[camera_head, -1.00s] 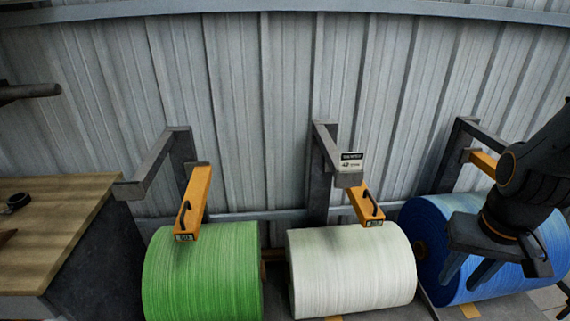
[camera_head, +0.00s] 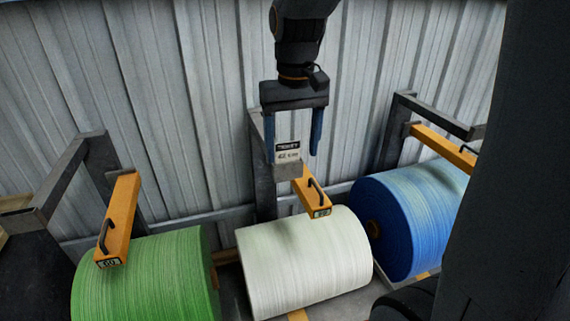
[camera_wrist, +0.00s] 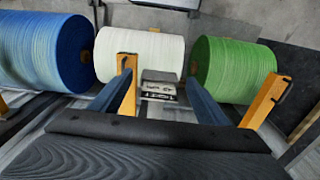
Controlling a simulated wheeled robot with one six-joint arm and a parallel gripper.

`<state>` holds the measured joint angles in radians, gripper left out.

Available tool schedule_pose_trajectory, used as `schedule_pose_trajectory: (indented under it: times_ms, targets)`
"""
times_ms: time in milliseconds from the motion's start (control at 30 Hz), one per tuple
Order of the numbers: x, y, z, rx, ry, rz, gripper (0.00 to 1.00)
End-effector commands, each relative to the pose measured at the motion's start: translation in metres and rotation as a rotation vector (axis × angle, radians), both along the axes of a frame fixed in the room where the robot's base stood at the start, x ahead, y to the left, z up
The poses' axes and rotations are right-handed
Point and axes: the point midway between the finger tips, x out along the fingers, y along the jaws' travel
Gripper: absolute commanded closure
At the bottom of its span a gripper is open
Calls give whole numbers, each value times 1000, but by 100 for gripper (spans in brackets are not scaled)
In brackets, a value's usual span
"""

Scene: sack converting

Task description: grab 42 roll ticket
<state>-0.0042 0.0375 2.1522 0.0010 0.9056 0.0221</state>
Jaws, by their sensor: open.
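The roll ticket (camera_head: 288,152) is a small white card with a black band on top, standing upright on the end of the grey bracket above the white roll. It reads like 42, though the print is small. In the wrist view the ticket (camera_wrist: 159,90) shows between the fingers, lower down the picture from the white roll. My gripper (camera_head: 294,150) is open, pointing down, with one blue finger on each side of the ticket. The gripper also shows in the wrist view (camera_wrist: 158,75). I cannot tell whether either finger touches the card.
A white roll (camera_head: 305,265) hangs under the ticket, with a green roll (camera_head: 150,285) left and a blue roll (camera_head: 412,220) right. An orange arm (camera_head: 312,193) juts out just below the ticket. The corrugated wall (camera_head: 200,100) stands close behind.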

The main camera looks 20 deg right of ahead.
Motion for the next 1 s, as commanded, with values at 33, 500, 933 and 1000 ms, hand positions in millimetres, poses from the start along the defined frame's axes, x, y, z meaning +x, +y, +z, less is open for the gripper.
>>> schedule_pose_trajectory:
  times_ms: [33,500,933,1000]
  targets:
    - [13,2,14,0,3,1,31]
    - [32,0,51,-1,50,-10,31]
    - [27,-2,-1,-1,49,-11,31]
    - [28,-1,-7,-1,48,-11,31]
